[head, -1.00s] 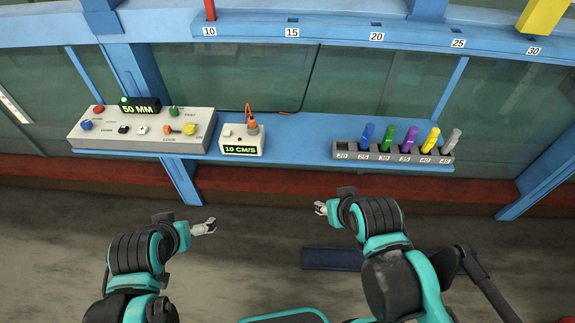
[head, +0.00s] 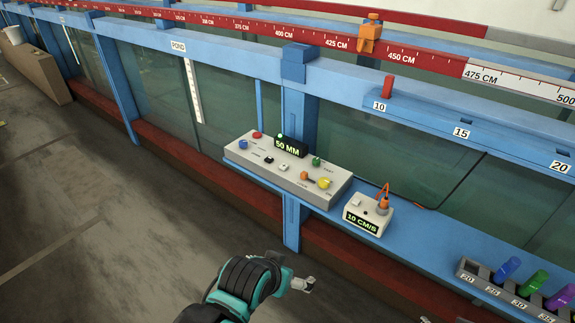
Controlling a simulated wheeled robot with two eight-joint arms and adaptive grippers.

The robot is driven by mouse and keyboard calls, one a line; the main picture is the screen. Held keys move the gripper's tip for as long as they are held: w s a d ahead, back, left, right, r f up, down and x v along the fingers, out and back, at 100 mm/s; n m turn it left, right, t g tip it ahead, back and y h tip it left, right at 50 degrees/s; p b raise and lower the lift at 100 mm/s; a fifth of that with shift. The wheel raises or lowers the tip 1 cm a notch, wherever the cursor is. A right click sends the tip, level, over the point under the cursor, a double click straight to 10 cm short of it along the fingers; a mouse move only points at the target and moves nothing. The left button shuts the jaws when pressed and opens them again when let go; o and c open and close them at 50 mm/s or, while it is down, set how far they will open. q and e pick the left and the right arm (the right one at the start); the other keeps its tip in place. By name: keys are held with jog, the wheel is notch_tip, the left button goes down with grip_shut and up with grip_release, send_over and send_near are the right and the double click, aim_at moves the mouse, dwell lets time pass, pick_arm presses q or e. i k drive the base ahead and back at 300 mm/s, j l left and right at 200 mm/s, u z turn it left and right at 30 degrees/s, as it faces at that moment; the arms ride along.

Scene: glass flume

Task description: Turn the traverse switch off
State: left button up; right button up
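The large grey control panel (head: 300,182) sits on the blue shelf with a lit 50 MM display (head: 288,147). It carries red, blue, green and yellow knobs, black and white buttons and an orange lever (head: 304,175). The small white box (head: 367,215) to its right shows 10 CM/S and has a white button and an orange plug with a cable on top. The small labels are too blurred to tell which control is the traverse switch. My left gripper (head: 306,284) is open and empty, below and in front of the shelf, apart from the panel.
A grey rack (head: 500,289) with coloured cylinders stands on the shelf at the lower right. A blue post (head: 297,110) rises behind the panel. An orange carriage (head: 370,36) sits on the red scale rail above. The floor at left is clear.

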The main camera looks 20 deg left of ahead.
aim_at(323, 182)
jog(key=i+j+z, duration=0.2)
jog(key=i+j, duration=0.2)
jog(key=i+j+z, duration=0.2)
jog(key=i+j, duration=0.15)
jog(key=j, duration=0.3)
